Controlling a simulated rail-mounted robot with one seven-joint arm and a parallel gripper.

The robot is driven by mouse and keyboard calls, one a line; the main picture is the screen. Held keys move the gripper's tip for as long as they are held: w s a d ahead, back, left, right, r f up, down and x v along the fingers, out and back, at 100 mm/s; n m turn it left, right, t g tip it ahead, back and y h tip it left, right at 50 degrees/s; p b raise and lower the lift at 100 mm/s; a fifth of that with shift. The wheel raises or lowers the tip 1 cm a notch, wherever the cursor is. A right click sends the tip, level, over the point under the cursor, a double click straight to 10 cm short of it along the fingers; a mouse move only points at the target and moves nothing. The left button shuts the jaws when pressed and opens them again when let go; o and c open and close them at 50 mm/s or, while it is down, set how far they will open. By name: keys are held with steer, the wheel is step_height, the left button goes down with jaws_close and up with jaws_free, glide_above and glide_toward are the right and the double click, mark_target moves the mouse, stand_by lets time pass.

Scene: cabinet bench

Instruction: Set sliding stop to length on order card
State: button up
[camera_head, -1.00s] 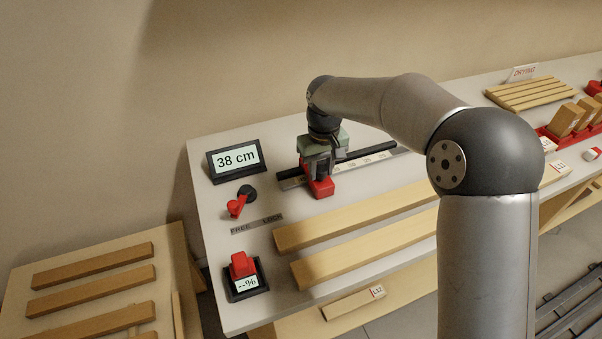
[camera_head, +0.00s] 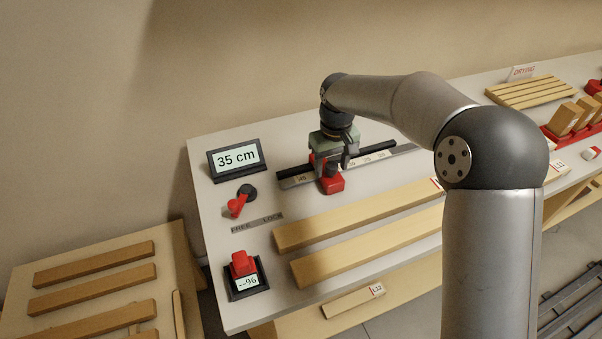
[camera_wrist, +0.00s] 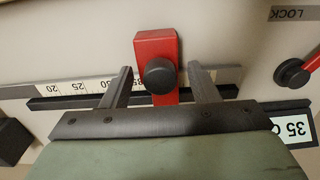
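The red sliding stop (camera_head: 332,185) with its black knob (camera_wrist: 160,76) is on the dark rail (camera_head: 296,181) with a printed scale. My gripper (camera_head: 335,167) is over it. In the wrist view, its two fingers (camera_wrist: 159,72) are spread either side of the knob, with visible gaps, so it is open. The display (camera_head: 236,158) reads 35 cm. The red lock lever (camera_head: 237,206) points toward the FREE end of the FREE/LOCK label (camera_head: 257,224).
Two long wooden bars (camera_head: 350,216) lie in front of the rail. A red block on a small panel (camera_head: 246,285) reading "--%" is at the front left. Several strips (camera_head: 95,275) lie on the left table. Stacked strips and a red rack (camera_head: 570,136) are at the right.

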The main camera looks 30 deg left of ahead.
steer(key=shift+r+p, duration=3.15)
steer(key=shift+r, duration=1.35)
steer(key=shift+d+r, duration=0.1)
steer(key=shift+d, duration=0.1)
steer(key=s+d+r+m, duration=0.1)
steer(key=d+r+m, duration=0.15)
steer(key=d, duration=0.95)
steer(key=s+d+r+m, duration=0.2)
steer(key=d+r, duration=0.2)
steer(key=d, duration=0.7)
steer(key=s+d+f+m, duration=0.1)
steer(key=s+d+m, duration=0.2)
steer(key=s+d, duration=0.5)
steer(key=s+d+f+m+t, duration=0.1)
steer(key=s+d+m, duration=0.3)
steer(key=s+d, duration=0.5)
steer(key=shift+s+d+f, duration=0.3)
steer(key=shift+d+f, duration=0.2)
steer(key=shift+d, duration=0.4)
